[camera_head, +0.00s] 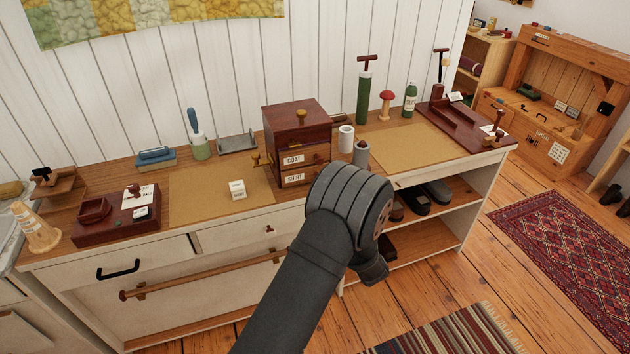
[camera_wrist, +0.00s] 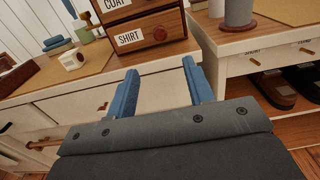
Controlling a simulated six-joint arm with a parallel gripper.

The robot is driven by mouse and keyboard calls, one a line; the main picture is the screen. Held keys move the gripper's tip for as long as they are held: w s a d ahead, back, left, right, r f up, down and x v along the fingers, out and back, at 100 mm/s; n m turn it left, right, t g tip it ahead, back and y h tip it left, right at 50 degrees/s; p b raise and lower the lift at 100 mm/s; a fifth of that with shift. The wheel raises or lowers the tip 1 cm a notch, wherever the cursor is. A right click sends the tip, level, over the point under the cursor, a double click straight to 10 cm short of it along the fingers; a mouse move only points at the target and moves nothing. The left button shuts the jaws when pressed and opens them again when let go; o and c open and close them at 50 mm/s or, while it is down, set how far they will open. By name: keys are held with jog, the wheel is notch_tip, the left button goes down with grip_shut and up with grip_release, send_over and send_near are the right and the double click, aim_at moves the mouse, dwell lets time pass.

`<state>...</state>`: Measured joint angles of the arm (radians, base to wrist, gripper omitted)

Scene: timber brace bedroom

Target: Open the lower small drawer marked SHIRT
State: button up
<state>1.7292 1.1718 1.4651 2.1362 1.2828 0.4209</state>
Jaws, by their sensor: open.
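A small dark reddish wooden drawer box (camera_head: 297,122) stands on the dresser top. Its upper drawer (camera_head: 300,160) is labelled COAT and its lower drawer is labelled SHIRT (camera_head: 297,178). In the wrist view the SHIRT drawer (camera_wrist: 147,36) shows at top centre with a round brass knob (camera_wrist: 160,34), and it looks closed. My gripper (camera_wrist: 158,82) is open and empty, its two blue fingers pointing toward the dresser's front edge, below and short of the SHIRT drawer. In the head view my arm hides the gripper and part of the box's lower right.
A grey cylinder (camera_head: 361,153) and a white cup (camera_head: 346,138) stand right of the box. A small white labelled block (camera_head: 237,190) lies on the tan mat (camera_head: 200,200) at left. The dresser's front edge and a wooden rail (camera_head: 200,275) lie below.

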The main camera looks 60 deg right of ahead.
jog(key=x, duration=1.4)
jog(key=shift+w+d, duration=0.15)
jog(key=shift+w, duration=0.05)
grip_shut()
